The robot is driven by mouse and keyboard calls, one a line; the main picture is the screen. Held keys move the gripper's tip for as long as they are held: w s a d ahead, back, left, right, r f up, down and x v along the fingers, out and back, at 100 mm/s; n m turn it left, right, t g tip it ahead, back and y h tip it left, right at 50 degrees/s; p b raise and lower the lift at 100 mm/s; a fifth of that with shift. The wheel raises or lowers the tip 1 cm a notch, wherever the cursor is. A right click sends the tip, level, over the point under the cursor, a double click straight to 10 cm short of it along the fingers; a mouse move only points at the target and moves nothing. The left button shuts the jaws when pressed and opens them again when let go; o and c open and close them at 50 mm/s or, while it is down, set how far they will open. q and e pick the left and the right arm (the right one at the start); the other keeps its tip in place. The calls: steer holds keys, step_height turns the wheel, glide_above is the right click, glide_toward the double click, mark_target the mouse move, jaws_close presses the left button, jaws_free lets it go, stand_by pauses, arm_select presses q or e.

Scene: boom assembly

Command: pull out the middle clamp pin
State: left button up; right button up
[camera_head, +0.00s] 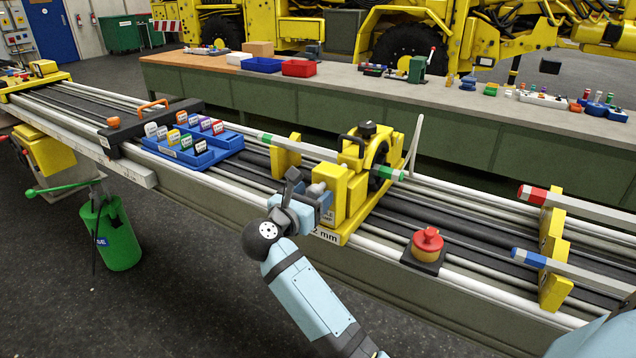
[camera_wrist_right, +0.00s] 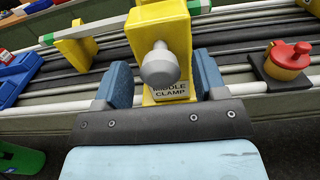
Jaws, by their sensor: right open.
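The middle clamp (camera_head: 345,190) is a yellow block on the long bench, and its label shows in the right wrist view (camera_wrist_right: 170,90). The clamp pin's rounded grey head (camera_wrist_right: 159,66) sticks out of the clamp's front face above that label. The pin head also shows in the head view (camera_head: 316,188), partly hidden by my gripper. My right gripper (camera_head: 303,203) is open at the clamp's front. In the right wrist view its blue fingers (camera_wrist_right: 163,80) stand on either side of the pin head, with visible gaps. My left gripper is out of view.
A blue tray of labelled blocks (camera_head: 220,148) lies to the left. A green-banded rod (camera_head: 310,148) runs through the clamp, and a yellow support (camera_head: 553,285) stands farther right.

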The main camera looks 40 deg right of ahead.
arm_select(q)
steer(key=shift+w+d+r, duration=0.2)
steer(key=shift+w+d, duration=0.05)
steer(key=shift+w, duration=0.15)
arm_select(e)
steer(key=shift+w+d, duration=0.25)
steer(key=shift+d, duration=0.35)
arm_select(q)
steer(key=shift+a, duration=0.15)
arm_select(e)
steer(key=c, duration=0.4)
jaws_close()
steer(key=shift+s+a, duration=0.1)
steer(key=shift+a, duration=0.15)
steer(key=b+v, duration=0.1)
steer(key=v, duration=0.3)
steer(key=shift+s+a, duration=0.1)
steer(key=shift+a, duration=0.1)
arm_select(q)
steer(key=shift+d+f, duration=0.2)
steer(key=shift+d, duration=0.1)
arm_select(e)
steer(key=shift+f, duration=0.1)
